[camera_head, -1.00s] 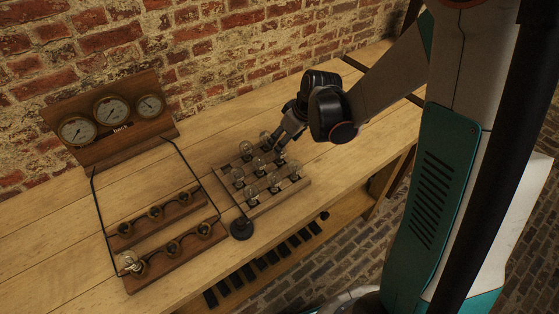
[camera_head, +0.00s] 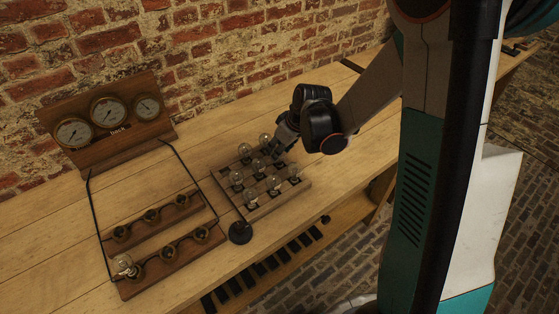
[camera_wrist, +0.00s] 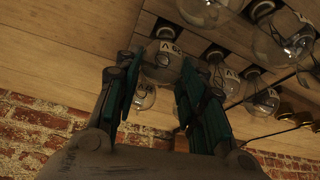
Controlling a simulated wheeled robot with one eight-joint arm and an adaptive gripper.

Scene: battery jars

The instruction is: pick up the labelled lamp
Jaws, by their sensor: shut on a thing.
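My gripper (camera_head: 281,152) is at the back right of the lamp rack (camera_head: 232,200) on the bench. In the wrist view my gripper (camera_wrist: 155,85) has its two dark green fingers on either side of a clear glass lamp (camera_wrist: 162,66), shut on it. In the head view my gripper hides the held lamp. I cannot tell whether it is clear of the rack. Several other clear lamps, among them a front lamp (camera_head: 250,198) and a left lamp (camera_head: 237,177), stand upright in the rack.
A wooden board with three gauges (camera_head: 108,112) stands at the back left. Two socket rails (camera_head: 165,260) lie before it, with one lamp (camera_head: 123,265) at the front rail's left end. A black round knob (camera_head: 240,232) stands at the rack's front corner. A brick wall rises behind.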

